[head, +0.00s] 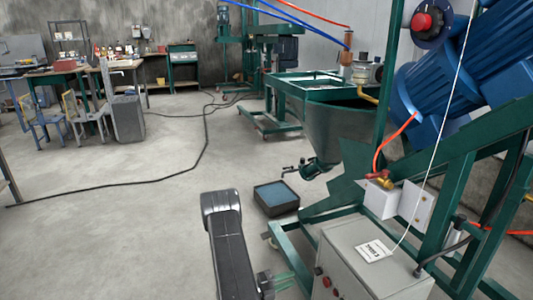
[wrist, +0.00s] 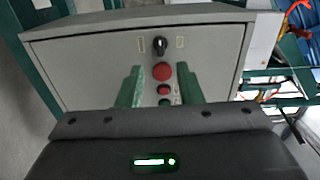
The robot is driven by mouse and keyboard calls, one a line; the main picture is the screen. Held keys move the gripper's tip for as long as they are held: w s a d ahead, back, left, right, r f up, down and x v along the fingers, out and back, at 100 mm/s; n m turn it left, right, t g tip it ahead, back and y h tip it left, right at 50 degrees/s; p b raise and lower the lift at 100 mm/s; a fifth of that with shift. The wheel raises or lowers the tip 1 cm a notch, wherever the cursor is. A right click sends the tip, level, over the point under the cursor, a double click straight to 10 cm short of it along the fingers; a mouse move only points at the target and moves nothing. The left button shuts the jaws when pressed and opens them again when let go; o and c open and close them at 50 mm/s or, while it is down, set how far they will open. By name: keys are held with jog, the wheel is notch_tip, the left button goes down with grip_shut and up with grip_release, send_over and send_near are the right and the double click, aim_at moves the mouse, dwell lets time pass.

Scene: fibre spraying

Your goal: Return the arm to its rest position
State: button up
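My gripper (wrist: 161,73) shows two green fingers standing apart with nothing held between them. It faces the front of a grey control box (wrist: 90,65). Seen between the fingers are a large red button (wrist: 162,71) and smaller buttons below it, with a black rotary knob (wrist: 160,45) above. I cannot tell how far the fingertips are from the panel. In the head view my arm (head: 228,240) reaches in low at the bottom centre. The green fingers (head: 292,277) show there beside the left side of the control box (head: 350,238).
The green machine frame (head: 455,205) and blue motor (head: 440,80) rise at the right. A black tray (head: 275,198) with blue contents lies on the floor under the green hopper (head: 345,130). A black cable (head: 150,182) crosses the floor. Open floor (head: 110,240) lies to the left.

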send_near(315, 272)
jog(key=w+d+m+b, duration=0.1)
jog(key=d, duration=0.1)
jog(key=w+d+m+b, duration=0.1)
jog(key=d, duration=0.2)
jog(key=w+d+m+b, duration=0.1)
jog(key=d, duration=0.1)
jog(key=shift+w+d+f+m, duration=0.2)
jog(key=shift+w+d+m, duration=0.1)
jog(key=shift+d+m, duration=0.1)
jog(key=m+b, duration=0.1)
jog(key=m, duration=0.3)
jog(key=shift+m+b, duration=0.4)
jog(key=shift+s+r+m+b, duration=0.1)
jog(key=shift+m+b, duration=0.8)
jog(key=shift+m, duration=1.1)
jog(key=shift+s+r+m+b, duration=0.1)
jog(key=shift+m+b, duration=0.8)
jog(key=shift+m, duration=1.1)
